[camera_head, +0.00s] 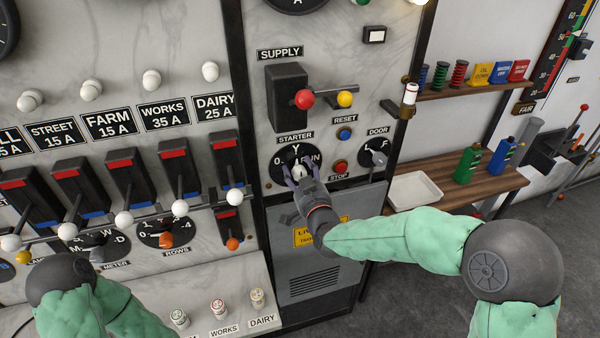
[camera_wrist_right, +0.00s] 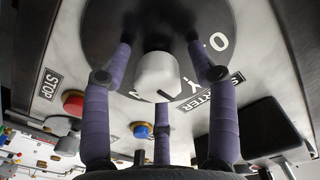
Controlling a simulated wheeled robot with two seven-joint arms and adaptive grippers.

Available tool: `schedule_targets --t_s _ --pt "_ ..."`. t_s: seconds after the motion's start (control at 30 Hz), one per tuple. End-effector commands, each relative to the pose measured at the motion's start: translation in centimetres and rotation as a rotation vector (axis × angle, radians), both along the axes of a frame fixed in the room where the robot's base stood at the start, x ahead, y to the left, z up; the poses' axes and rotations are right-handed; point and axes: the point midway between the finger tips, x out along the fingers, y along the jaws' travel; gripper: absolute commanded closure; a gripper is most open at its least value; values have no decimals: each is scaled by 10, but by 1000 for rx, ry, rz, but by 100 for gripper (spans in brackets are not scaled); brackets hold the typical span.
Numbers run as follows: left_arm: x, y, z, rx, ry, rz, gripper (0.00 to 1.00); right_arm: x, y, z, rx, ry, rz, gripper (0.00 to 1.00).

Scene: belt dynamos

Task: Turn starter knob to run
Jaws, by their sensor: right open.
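The starter dial is a round black plate (camera_head: 283,160) under the STARTER label, with 0, Y and a partly covered RUN mark. Its pale knob (camera_head: 299,171) is at the middle, partly hidden by my fingers. My right gripper (camera_head: 301,178) is open at the dial, pointing into the panel. In the right wrist view, the white knob (camera_wrist_right: 156,76) stands between the spread purple fingers of my right gripper (camera_wrist_right: 160,62), with gaps showing at its sides. My left gripper is out of view; only my left arm shows.
A red STOP button (camera_head: 341,167) and blue RESET button (camera_head: 345,134) sit just right of the dial. The DOOR knob (camera_head: 377,157) is farther right. Above is the SUPPLY switch (camera_head: 288,98) with a red-balled lever. Shelves with bottles stand at right.

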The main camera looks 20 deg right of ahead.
Motion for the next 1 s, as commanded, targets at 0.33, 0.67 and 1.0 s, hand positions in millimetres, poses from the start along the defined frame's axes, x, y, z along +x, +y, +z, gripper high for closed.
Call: schedule_targets --t_s 0.33,0.67,1.0 --pt "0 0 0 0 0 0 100 0 0 0 0 -1 0 97" --pt "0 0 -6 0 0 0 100 0 -1 2 26 -6 -1 97" --pt "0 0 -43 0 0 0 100 1 -2 1 226 -9 -1 97"
